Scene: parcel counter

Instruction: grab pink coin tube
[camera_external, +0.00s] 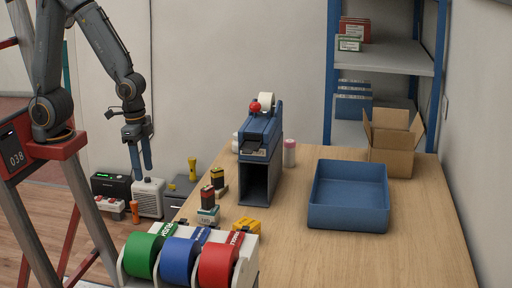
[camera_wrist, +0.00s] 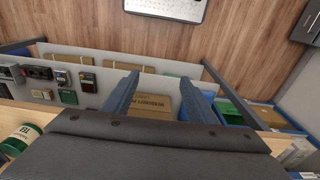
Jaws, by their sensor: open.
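A small upright cylinder with a pink top and a pale lower part (camera_external: 289,152), which looks like the pink coin tube, stands on the wooden counter (camera_external: 415,240). It is just right of the blue tape dispenser (camera_external: 262,140). My gripper (camera_external: 142,174) hangs at the left, fingers down and apart, empty, well away from the tube. In the wrist view my two blue fingers (camera_wrist: 160,108) are spread with nothing between them. I cannot make out the tube in the wrist view.
A blue tray (camera_external: 348,215) and an open cardboard box (camera_external: 392,143) stand on the right. Green, blue and red rolls (camera_external: 180,260) sit in front. Batteries (camera_external: 217,178) stand left of the dispenser. A shelf (camera_external: 390,55) is behind.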

